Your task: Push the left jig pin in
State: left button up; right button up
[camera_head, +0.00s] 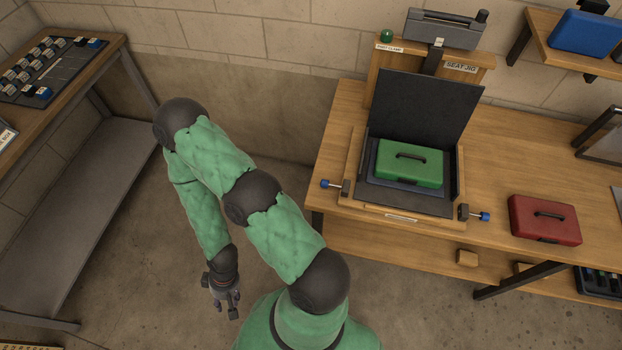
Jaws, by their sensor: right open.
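The jig (357,165) stands on the wooden workbench, with a dark upright plate (425,108) at its back. A green case (409,164) with a black handle lies in it on a dark base. The left jig pin (326,184) has a blue knob that sticks out to the left of a small dark block at the jig's left side. The right jig pin (484,216) has a blue knob sticking out to the right. My right gripper (224,302) is open and empty, hanging low over the floor, well apart from the left pin. My left gripper is out of view.
A red case (544,219) lies on the bench right of the jig. Another table (62,60) stands at the left. Open floor lies between the two tables.

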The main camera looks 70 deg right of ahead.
aim_at(325, 184)
jog(key=i+z, duration=0.15)
jog(key=z, duration=0.35)
jog(key=i+z, duration=0.2)
jog(key=z, duration=0.25)
jog(key=i+j+z, duration=0.15)
jog(key=z, duration=0.35)
jog(key=i+z, duration=0.15)
jog(key=z, duration=0.3)
jog(key=i+z, duration=0.1)
jog(key=z, duration=0.35)
jog(key=i+j+z, duration=0.1)
jog(key=z, duration=0.35)
jog(key=i+j+z, duration=0.1)
jog(key=z, duration=0.35)
jog(key=j+z, duration=0.25)
jog(key=z, duration=0.2)
jog(key=i, duration=0.05)
